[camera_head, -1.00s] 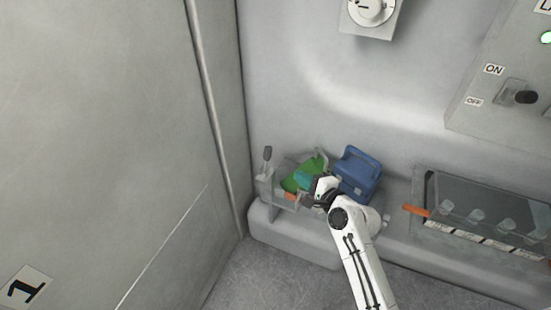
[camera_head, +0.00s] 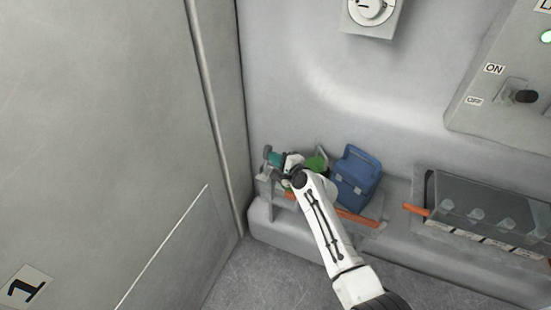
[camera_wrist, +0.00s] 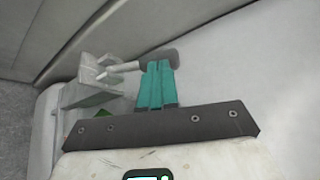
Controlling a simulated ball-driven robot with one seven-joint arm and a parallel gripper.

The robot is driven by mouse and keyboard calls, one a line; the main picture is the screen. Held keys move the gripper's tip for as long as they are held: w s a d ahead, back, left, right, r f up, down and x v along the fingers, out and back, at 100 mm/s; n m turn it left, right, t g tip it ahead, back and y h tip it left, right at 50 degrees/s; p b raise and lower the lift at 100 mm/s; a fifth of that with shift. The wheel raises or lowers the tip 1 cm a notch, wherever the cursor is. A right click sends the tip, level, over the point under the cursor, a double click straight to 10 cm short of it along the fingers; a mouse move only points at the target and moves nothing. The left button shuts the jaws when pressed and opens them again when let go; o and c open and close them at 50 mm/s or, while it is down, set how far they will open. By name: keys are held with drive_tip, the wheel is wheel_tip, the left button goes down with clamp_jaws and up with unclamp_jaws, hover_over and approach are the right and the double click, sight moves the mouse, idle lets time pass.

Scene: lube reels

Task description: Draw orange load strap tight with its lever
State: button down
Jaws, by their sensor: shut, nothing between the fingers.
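The orange load strap (camera_head: 345,212) runs low across the front of the ledge, below the blue box; my arm hides part of it. At its left end stands a grey bracket (camera_head: 265,183), which also shows in the wrist view (camera_wrist: 88,92). Its lever (camera_head: 267,151) is upright, with a dark grip. In the wrist view the lever (camera_wrist: 125,67) reaches from the bracket to the fingertips. My gripper (camera_head: 273,157) has teal fingers, shut and empty, beside the lever's grip; in the wrist view the fingertips (camera_wrist: 157,66) overlap the grip. I cannot tell whether they touch.
A blue box (camera_head: 356,178) and a green item (camera_head: 317,163) stand on the ledge behind my arm. A grey case (camera_head: 490,205) with an orange handle (camera_head: 416,209) sits to the right. A tall grey panel (camera_head: 120,130) stands close on the left.

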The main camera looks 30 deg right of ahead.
idle(0.3)
drive_tip(key=shift+w+d+m, duration=0.3)
drive_tip(key=shift+w+d, duration=0.1)
drive_tip(key=shift+w, duration=0.25)
drive_tip(key=shift+r, duration=0.1)
